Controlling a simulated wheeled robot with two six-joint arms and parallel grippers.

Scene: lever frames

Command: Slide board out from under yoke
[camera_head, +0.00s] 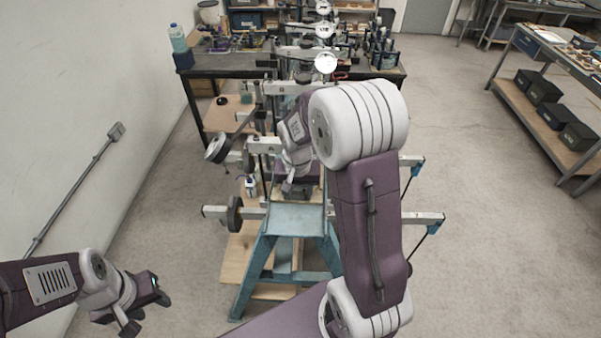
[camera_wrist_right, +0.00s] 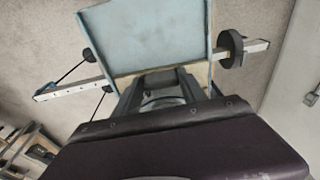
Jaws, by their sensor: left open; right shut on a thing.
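My right gripper (camera_head: 288,188) reaches down among the lever frames, just behind the blue stand's flat top (camera_head: 297,217). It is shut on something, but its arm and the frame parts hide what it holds. In the right wrist view the dark gripper (camera_wrist_right: 165,90) points toward the blue plate (camera_wrist_right: 150,35), with a beam (camera_wrist_right: 70,88) and a dark round weight (camera_wrist_right: 232,48) beyond. I cannot pick out the yoke for certain. A plywood board (camera_head: 237,258) lies low beneath the frames, partly hidden by the stand. My left gripper (camera_head: 147,308) is open and empty at lower left.
White lever beams, one at the front right (camera_head: 425,218), stick out sideways with dark weights, one at the front left (camera_head: 234,216). A dark workbench (camera_head: 225,65) stands behind. A shelf bench (camera_head: 545,125) is at right. The floor (camera_head: 490,230) right of the frames is clear.

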